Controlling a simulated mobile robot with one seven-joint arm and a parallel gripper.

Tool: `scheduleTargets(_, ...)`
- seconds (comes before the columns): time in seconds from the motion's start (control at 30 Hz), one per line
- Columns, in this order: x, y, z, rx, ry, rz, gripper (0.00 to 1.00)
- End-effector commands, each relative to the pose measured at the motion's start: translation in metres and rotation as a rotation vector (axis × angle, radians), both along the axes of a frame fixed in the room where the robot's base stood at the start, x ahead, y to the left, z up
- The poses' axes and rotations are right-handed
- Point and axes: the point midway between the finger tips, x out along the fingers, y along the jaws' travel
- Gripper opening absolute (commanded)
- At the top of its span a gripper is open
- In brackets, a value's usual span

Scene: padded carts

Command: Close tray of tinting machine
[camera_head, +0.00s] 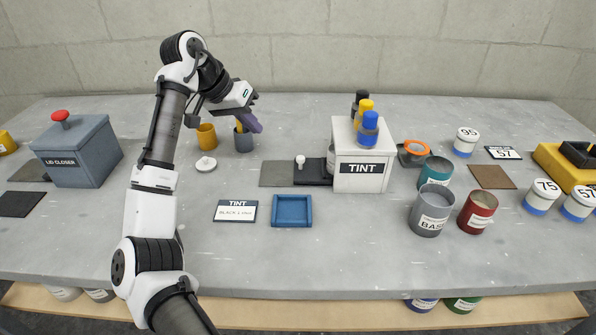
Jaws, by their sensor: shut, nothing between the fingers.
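The tinting machine (358,182) is a white box labelled TINT, with black, yellow and blue bottles on top. A flat black tray (312,173) extends from its left side, with a small white knob (300,159) near its outer end.
A yellow cup (207,137) and a round white lid (205,164) are near my gripper. A grey mat (275,174) lies left of the tray. A blue square dish (292,211) and TINT card (236,210) are in front. Cans (431,212) stand right of the machine.

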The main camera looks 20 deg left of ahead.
Motion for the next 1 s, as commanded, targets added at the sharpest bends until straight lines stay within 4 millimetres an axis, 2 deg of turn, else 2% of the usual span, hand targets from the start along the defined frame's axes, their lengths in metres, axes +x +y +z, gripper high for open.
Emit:
scheduleTargets(0.03, -0.005, 0.01, -0.007, -0.039, 0.002, 0.062, 0.0)
scheduleTargets(0.1, -0.008, 0.017, -0.006, -0.076, 0.008, 0.12, 0.0)
scheduleTargets(0.27, -0.008, 0.019, -0.01, -0.103, 0.014, 0.161, 0.0)
scheduleTargets(0.37, -0.002, 0.013, -0.021, -0.102, 0.016, 0.16, 0.0)
scheduleTargets(0.77, 0.032, -0.021, -0.088, -0.1, 0.016, 0.156, 0.0)
scheduleTargets(0.9, 0.034, -0.044, -0.087, -0.098, 0.014, 0.154, 0.0)
scheduleTargets(1.0, 0.036, -0.053, -0.087, -0.097, 0.014, 0.156, 0.0)
